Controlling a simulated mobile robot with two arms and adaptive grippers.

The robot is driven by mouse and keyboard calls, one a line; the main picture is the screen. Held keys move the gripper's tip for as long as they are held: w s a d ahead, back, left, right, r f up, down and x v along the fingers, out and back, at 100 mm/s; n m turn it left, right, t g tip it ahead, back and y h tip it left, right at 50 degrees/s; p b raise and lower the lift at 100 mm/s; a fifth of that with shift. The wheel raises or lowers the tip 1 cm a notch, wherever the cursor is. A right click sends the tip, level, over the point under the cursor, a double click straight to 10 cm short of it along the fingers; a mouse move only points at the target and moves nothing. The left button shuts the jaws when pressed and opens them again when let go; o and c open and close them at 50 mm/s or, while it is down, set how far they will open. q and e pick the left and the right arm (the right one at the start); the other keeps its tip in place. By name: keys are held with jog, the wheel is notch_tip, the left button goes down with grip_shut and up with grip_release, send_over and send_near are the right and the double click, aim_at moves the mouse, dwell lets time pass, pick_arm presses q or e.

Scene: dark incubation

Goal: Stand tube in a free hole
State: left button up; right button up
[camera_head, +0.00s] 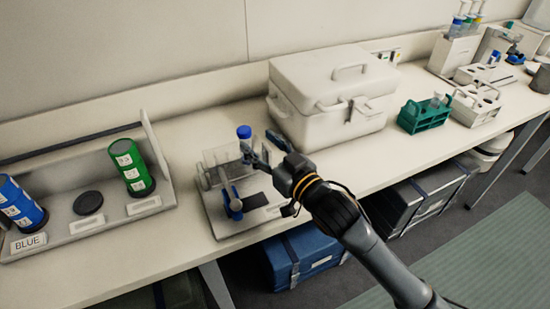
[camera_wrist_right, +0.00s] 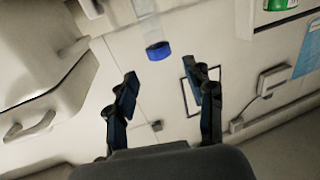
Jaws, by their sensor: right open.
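A clear tube with a blue cap (camera_head: 244,132) shows upright at the back of a grey tray-like stand (camera_head: 230,225) on the bench. Its capped end (camera_wrist_right: 158,50) shows ahead of my right fingers in the right wrist view. My right gripper (camera_head: 262,148) is open and empty, its fingers (camera_wrist_right: 166,86) spread and apart from the tube. In the head view the fingers hide part of the tube's lower body. A green rack (camera_head: 424,117) and a white rack with holes (camera_head: 476,104) stand further right. I cannot tell which holes are free. My left gripper is out of view.
A large white lidded box (camera_head: 325,110) stands close behind my right gripper. At left, a grey tray (camera_head: 100,218) holds green (camera_head: 131,166) and blue (camera_head: 20,205) cylinders. White equipment (camera_head: 453,52) fills the back right. Bench between box and green rack is narrow.

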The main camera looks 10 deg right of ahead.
jog(key=v, duration=0.6)
jog(key=shift+b, duration=0.35)
